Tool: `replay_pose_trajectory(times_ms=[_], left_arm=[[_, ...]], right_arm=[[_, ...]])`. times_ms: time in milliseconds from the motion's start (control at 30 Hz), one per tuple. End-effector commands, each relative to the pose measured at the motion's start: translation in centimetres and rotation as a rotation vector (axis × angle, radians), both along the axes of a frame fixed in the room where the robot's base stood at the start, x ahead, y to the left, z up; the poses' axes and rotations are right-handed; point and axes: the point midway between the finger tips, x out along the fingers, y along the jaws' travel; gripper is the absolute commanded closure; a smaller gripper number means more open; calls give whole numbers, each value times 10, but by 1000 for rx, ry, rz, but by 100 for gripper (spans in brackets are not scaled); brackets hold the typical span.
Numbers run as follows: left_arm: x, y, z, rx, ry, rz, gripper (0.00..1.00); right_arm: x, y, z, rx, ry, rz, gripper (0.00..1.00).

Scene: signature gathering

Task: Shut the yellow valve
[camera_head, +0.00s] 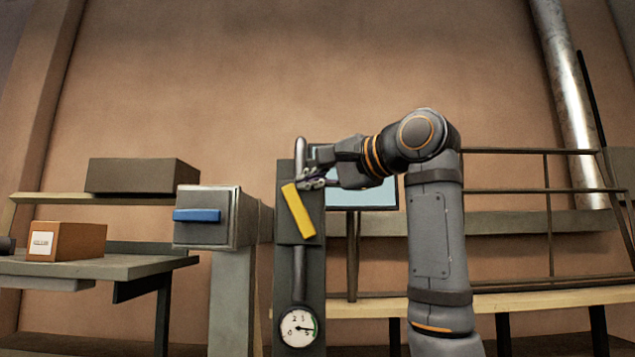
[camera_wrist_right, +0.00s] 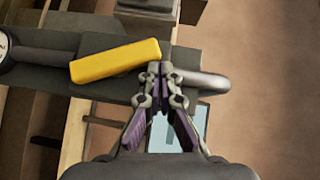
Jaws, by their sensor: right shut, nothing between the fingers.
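The yellow valve (camera_head: 299,211) is a flat lever handle on a dark upright panel (camera_head: 285,270) with a grey pipe. In the head view it stands nearly upright, its top leaning left. My right gripper (camera_head: 306,180) is shut and empty at the upper end of the lever, on its right. In the right wrist view the yellow valve (camera_wrist_right: 115,61) lies just left of the shut fingertips (camera_wrist_right: 160,70), very close to its end; I cannot tell whether they touch. My left gripper is not in view.
A round gauge (camera_head: 298,327) sits low on the panel. A grey box with a blue handle (camera_head: 197,215) stands left of it. A screen (camera_head: 375,195) and railing (camera_head: 520,190) are behind my right arm. A table with an orange-brown box (camera_head: 80,241) is at far left.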

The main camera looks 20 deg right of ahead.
Motion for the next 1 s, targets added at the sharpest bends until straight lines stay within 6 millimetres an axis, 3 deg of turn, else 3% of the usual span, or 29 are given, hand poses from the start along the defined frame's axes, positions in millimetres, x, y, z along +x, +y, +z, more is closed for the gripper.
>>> replay_pose_trajectory(times_ms=[300,467,1000], left_arm=[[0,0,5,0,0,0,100],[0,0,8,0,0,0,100],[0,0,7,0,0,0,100]], right_arm=[[5,17,4,0,1,2,100],[7,26,4,-139,41,3,100],[14,49,-7,-130,39,1,100]])
